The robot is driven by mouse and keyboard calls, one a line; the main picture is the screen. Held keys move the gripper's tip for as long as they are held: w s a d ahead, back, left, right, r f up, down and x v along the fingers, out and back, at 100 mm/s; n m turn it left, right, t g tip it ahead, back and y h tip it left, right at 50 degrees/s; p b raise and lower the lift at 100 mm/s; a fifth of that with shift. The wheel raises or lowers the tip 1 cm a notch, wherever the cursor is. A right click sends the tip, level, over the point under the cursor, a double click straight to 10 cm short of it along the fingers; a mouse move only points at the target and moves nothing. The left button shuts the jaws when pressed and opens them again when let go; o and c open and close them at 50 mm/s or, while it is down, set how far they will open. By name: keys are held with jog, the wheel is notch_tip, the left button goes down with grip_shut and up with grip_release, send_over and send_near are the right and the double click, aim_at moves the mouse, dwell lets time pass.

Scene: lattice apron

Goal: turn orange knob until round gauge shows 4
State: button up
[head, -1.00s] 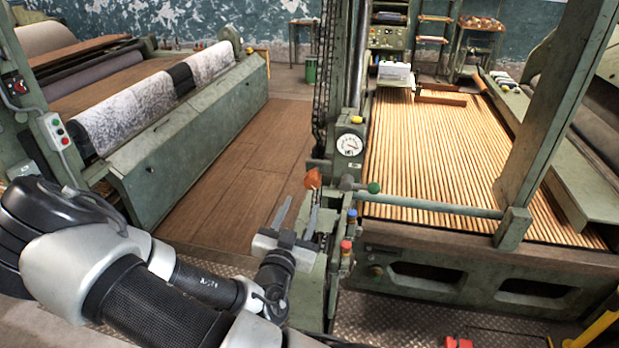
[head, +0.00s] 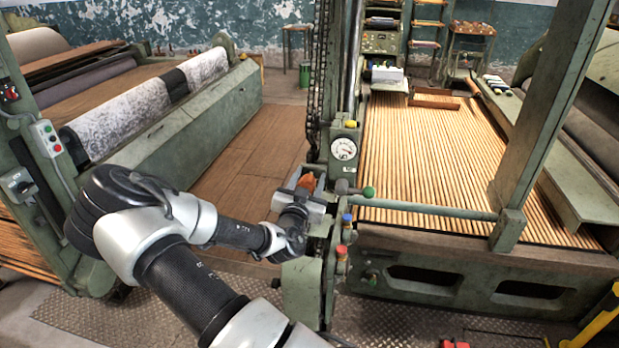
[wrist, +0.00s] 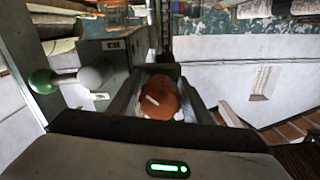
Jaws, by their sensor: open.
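The orange knob (head: 306,181) sits on the green machine column, low and to the left of the round gauge. In the wrist view the knob (wrist: 160,100) shows between my fingers, with a pale mark on its face. My gripper (head: 309,177) is open, with one finger on each side of the knob; I cannot tell whether either finger touches it. The round gauge (head: 344,149) has a white face and a dark needle, too small to read surely. The gauge is not clearly visible in the wrist view.
A lever with a green ball (head: 368,192) sticks out just right of the knob; its ball (wrist: 42,81) is at the left in the wrist view. Blue (head: 347,218) and red (head: 341,250) knobs stand below. The slatted bed (head: 430,150) lies to the right.

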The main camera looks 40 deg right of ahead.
jog(key=shift+c, duration=0.6)
jog(key=c, duration=0.7)
jog(key=shift+n, duration=0.3)
